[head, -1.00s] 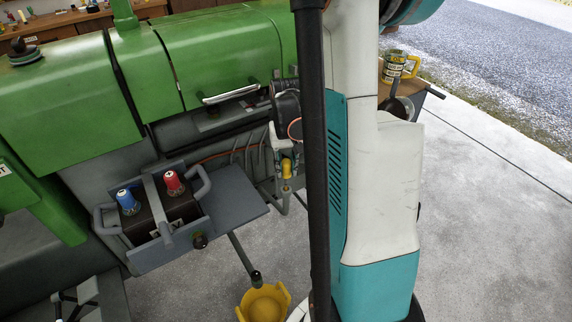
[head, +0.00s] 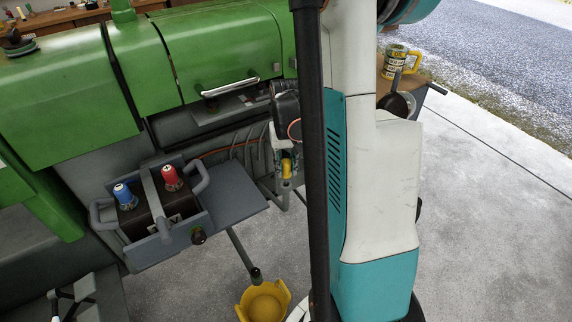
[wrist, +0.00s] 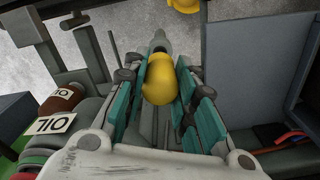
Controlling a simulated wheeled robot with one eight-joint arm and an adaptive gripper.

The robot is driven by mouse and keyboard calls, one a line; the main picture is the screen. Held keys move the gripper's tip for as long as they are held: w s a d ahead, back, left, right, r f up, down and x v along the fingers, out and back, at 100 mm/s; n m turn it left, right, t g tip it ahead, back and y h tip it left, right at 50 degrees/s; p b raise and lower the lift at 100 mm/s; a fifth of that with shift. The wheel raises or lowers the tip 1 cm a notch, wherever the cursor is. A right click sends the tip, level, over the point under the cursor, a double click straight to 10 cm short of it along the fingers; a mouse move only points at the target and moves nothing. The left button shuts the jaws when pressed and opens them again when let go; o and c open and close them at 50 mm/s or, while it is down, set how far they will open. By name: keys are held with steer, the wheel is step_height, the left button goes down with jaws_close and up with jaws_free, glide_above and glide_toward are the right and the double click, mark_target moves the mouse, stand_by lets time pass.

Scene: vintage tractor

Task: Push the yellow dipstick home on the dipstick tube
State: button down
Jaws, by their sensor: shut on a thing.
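The yellow dipstick (head: 286,167) is in the middle of the head view, beside the tractor's engine. Its rounded yellow handle (wrist: 159,80) fills the space between my gripper's fingers in the wrist view. My gripper (head: 287,157) is shut on the handle, with teal finger pads on both sides of it. The grey dipstick tube (head: 285,188) is just below the handle in the head view, and a grey tube end (wrist: 160,43) shows beyond it in the wrist view. The handle hides the joint, so I cannot tell how deep the dipstick sits.
The battery (head: 155,215) with blue and red terminals sits on a grey tray left of my gripper. A yellow bucket (head: 264,301) is on the floor below. Concrete floor lies open at right.

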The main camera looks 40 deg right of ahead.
mark_target(286, 174)
steer(key=shift+f+b, duration=1.7)
steer(key=shift+f, duration=0.4)
steer(key=c, duration=1.2)
jaws_free()
steer(key=shift+r, duration=0.2)
step_height(286, 174, up, 12)
steer(key=shift+f, duration=0.1)
